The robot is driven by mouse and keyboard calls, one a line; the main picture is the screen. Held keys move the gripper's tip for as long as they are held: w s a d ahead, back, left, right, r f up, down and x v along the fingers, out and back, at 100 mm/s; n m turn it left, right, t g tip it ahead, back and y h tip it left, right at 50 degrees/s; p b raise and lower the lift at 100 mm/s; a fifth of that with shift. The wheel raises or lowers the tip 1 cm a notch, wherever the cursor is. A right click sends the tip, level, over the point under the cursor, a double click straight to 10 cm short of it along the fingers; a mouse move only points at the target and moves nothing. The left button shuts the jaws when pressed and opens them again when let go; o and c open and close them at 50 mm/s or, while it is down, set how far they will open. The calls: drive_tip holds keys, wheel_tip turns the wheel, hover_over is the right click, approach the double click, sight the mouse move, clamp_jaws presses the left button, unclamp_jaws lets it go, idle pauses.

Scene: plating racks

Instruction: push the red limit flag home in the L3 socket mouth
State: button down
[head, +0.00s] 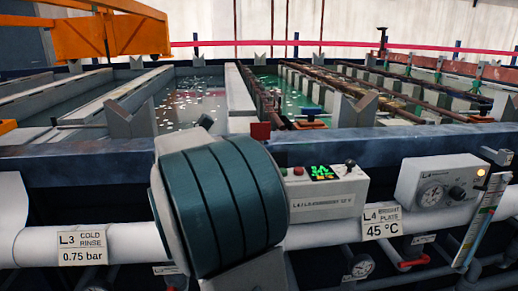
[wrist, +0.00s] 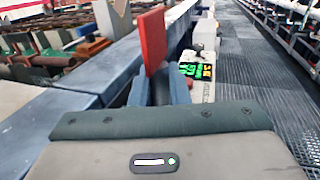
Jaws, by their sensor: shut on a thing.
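The red limit flag (wrist: 154,40) stands upright in the wrist view, its flat plate above my gripper (wrist: 160,92). My gripper is shut on the lower part of the flag, between its two blue-grey fingers. In the head view the red flag (head: 261,131) shows as a small red square at the tank rim, just above my arm. My arm hides the gripper there. I cannot make out the L3 socket mouth in either view, nor whether the flag touches it. An L3 cold rinse label (head: 82,245) is on the pipe at the lower left.
The blue tank rim (head: 400,146) runs across behind my arm. A control box with a green display (head: 322,190) is right of my arm, and another box with a dial (head: 448,182) is farther right. Grey V-shaped rests (head: 130,122) stand along the rim.

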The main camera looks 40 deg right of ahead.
drive_tip(key=c, duration=1.3)
unclamp_jaws()
drive_tip(key=v, duration=1.4)
drive_tip(key=shift+d, duration=0.15)
